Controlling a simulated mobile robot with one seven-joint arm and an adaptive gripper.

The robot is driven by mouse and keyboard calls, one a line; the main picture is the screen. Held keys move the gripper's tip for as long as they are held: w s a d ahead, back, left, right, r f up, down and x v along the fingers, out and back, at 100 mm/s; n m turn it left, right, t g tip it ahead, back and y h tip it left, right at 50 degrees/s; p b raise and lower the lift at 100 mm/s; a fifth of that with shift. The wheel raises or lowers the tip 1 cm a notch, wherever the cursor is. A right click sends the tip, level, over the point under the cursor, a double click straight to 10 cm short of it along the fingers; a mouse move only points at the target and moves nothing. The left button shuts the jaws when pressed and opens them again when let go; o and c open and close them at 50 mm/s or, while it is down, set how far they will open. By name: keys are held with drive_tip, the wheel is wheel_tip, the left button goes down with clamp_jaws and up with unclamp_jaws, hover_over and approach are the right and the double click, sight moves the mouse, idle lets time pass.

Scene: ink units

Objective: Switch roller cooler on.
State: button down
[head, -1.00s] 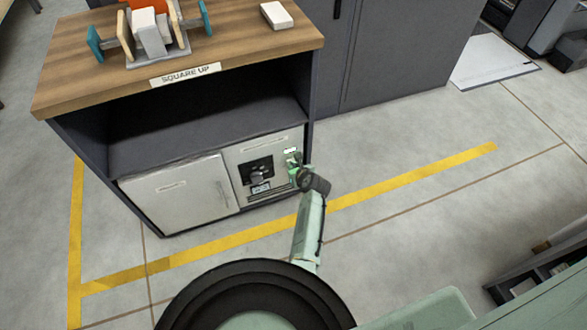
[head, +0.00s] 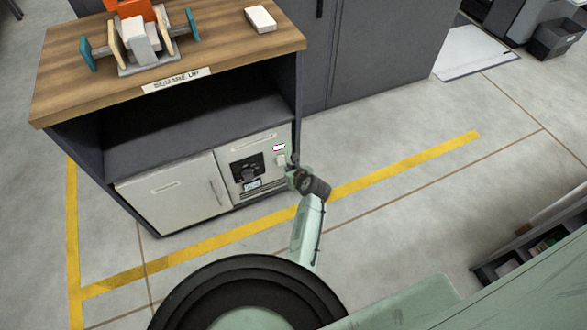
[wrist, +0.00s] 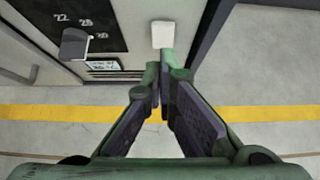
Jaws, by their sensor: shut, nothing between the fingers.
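The roller cooler is a white unit low in the dark cabinet. Its right-hand front (head: 236,160) carries a black dial plate with a grey knob (wrist: 75,43), a small display (head: 251,185) and a white rocker-like switch (head: 281,160). In the wrist view the switch (wrist: 163,35) is a plain pale block just beyond the fingertips. My gripper (head: 292,168) is shut and empty, just in front of the panel's right edge. In the wrist view my gripper's fingertips (wrist: 160,72) point toward the switch, with a gap seeming to lie between. I cannot tell the switch's position.
A white door with a handle (head: 172,195) fills the left of the unit. An open dark shelf (head: 200,115) and a wooden top (head: 225,50) are above. A yellow floor line (head: 400,166) runs in front.

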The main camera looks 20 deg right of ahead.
drive_tip(key=s+r, duration=0.1)
drive_tip(key=r, duration=0.1)
drive_tip(key=s+r, duration=0.2)
drive_tip(key=shift+s+r, duration=0.1)
drive_tip(key=shift+r, duration=0.25)
idle(0.3)
